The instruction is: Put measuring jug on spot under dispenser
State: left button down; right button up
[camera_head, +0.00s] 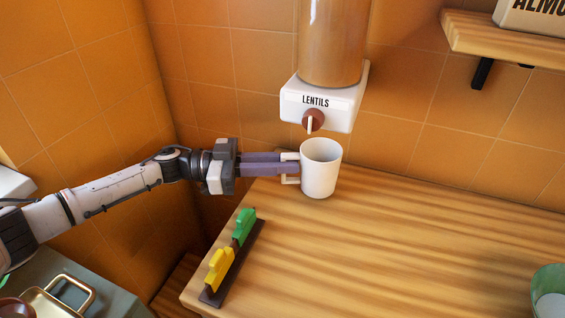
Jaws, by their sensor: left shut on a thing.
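The measuring jug (321,172) is a white cup-shaped vessel with its handle on the left. It is upright, at the wooden counter's back left part, just below the dispenser in the picture. I cannot tell whether its base touches the counter. The dispenser (320,101) is a white wall unit labelled LENTILS, with a brown-red knob (313,120) and a clear cylinder of tan contents above. My left gripper (294,167) reaches in from the left, its purple-grey fingers shut on the jug's handle. The spot is not visible. My right gripper is not in view.
A dark strip (233,265) with green and yellow clip-like pieces lies on the left edge of the wooden counter (400,240). A green bowl (548,290) is at the lower right. A wooden shelf (490,38) hangs upper right. The counter's middle is clear.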

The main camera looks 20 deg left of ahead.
pick_arm(q)
jog(key=shift+f+b, duration=0.35)
jog(key=shift+f, duration=0.3)
jog(key=c, duration=1.7)
grip_release()
jog(key=b+v, duration=0.1)
jog(key=v, duration=0.9)
jog(key=shift+a+b, duration=0.15)
jog(key=shift+b, duration=0.25)
